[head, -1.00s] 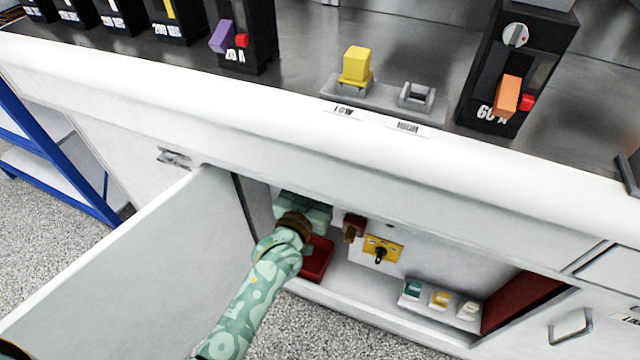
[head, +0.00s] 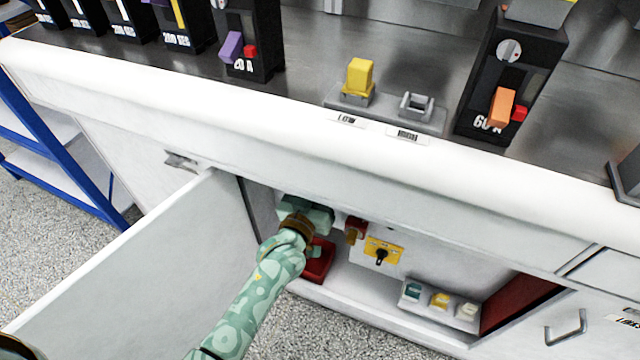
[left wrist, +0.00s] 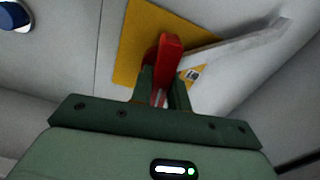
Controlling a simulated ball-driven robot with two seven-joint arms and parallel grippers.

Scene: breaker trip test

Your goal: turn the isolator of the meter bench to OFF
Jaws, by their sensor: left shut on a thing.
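The open cupboard in the front of the meter bench (head: 420,190) holds my left gripper (head: 306,213). In the left wrist view its fingers (left wrist: 162,90) are shut on a red handle (left wrist: 170,50), the isolator's. The handle stands in front of a yellow plate (left wrist: 140,35). In the head view my gripper and arm hide this handle. I cannot read any ON or OFF mark by it. My right gripper is not in view.
The cupboard door (head: 150,270) stands open at left. Right of my gripper are a red block (head: 356,228) and a yellow plate with a black knob (head: 382,252). A red tray (head: 318,262) lies below. Several breakers stand on the bench top.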

